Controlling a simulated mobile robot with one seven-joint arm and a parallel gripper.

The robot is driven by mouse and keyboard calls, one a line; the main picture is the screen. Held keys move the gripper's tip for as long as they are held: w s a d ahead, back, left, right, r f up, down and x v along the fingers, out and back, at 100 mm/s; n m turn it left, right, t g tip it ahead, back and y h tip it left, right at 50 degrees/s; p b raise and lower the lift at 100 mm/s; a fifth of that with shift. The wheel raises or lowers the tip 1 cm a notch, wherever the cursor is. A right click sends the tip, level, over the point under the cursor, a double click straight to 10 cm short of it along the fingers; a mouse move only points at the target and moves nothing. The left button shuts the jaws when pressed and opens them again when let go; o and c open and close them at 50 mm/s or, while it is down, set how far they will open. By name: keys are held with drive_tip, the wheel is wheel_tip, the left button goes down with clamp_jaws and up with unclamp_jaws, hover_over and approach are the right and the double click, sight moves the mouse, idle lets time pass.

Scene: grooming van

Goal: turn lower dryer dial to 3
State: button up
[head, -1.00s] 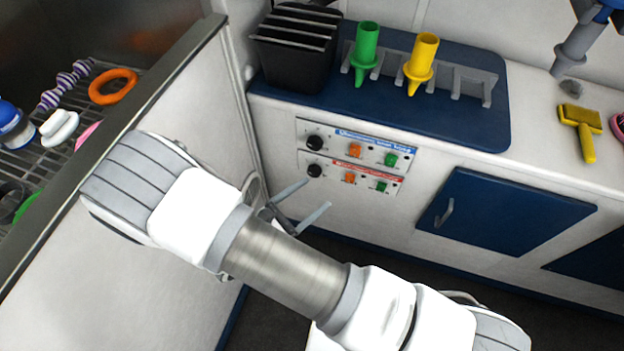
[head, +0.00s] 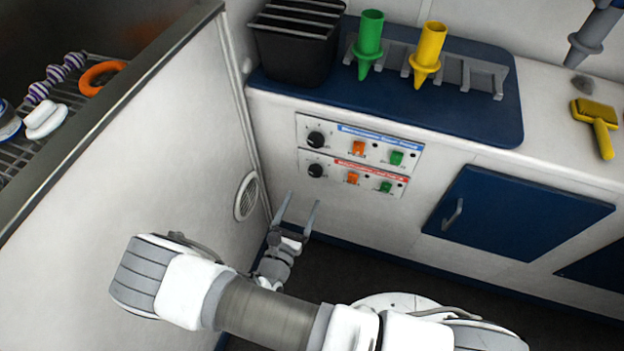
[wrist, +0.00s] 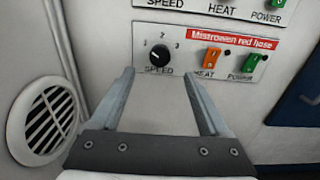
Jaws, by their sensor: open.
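The lower dryer dial (head: 316,170) is a black round knob at the left of the red-labelled lower panel. In the wrist view the lower dial (wrist: 160,55) sits above a SPEED label, with marks 1, 2 and 3 around its top. Its white pointer line looks aimed to the upper left, near 1. My gripper (head: 298,207) is open and empty, below and slightly left of the dial. In the wrist view my gripper's fingers (wrist: 158,85) point at the panel, with the dial seen between and just beyond their tips. They appear apart from it.
The upper dial (head: 316,139) sits close above. Orange (wrist: 211,58) and green (wrist: 251,63) switches are right of the lower dial. A round vent (head: 246,196) is in the left wall. A blue cabinet door (head: 515,212) with a handle is to the right.

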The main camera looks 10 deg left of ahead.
sight(314, 173)
drive_tip(key=w, duration=0.3)
drive_tip(key=w+b, duration=0.1)
drive_tip(key=w, duration=0.4)
drive_tip(key=shift+w+d+b, duration=0.35)
drive_tip(key=shift+w+b, duration=0.05)
clamp_jaws()
